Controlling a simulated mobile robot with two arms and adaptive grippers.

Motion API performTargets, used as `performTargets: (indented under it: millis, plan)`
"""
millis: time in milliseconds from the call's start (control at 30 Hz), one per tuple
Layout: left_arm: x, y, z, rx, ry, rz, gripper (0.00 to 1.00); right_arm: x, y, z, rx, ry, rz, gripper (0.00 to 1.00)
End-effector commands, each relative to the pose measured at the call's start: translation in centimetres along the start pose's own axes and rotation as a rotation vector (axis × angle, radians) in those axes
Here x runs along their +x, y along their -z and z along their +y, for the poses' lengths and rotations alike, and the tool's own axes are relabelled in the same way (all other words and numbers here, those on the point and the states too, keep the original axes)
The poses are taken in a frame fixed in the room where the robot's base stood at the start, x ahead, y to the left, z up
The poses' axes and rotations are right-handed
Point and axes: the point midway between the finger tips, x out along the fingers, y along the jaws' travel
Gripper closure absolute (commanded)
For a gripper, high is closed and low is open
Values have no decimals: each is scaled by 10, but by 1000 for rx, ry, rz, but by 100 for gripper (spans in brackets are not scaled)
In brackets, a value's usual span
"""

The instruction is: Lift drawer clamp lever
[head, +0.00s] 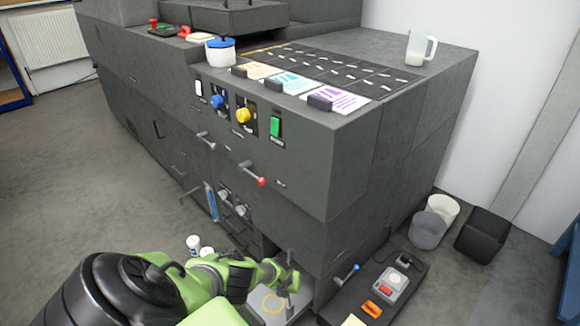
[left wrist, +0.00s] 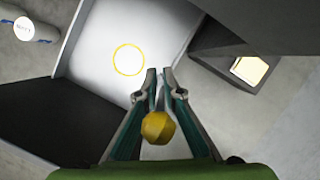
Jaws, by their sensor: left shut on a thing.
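My left gripper (head: 288,283) is low at the front of the dark grey machine, over an open drawer with a pale floor and a yellow ring (head: 273,304). In the left wrist view its two fingers (left wrist: 158,80) are close together, with a yellow faceted knob (left wrist: 157,127) between them near the palm. I take this knob for the end of the clamp lever; its shaft is mostly hidden by the fingers. The drawer floor (left wrist: 105,45) with its ring shows beyond the fingertips. My right gripper is not in view.
A red-tipped lever (head: 254,176) and a grey lever (head: 206,140) stick out of the machine front above. White bottles (head: 193,244) stand on the floor left of the drawer, near my arm.

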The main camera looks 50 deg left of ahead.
Motion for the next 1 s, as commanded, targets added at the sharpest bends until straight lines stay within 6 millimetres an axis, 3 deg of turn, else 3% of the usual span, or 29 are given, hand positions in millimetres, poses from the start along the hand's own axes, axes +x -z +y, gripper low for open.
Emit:
performTargets:
  millis: [433,500,1000]
  plan:
    - [1,2,-4,2,3,0,100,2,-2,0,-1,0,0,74]
    - [1,2,-4,2,4,0,75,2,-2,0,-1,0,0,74]
    - [-2,-1,-2,6,1,-2,74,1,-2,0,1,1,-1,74]
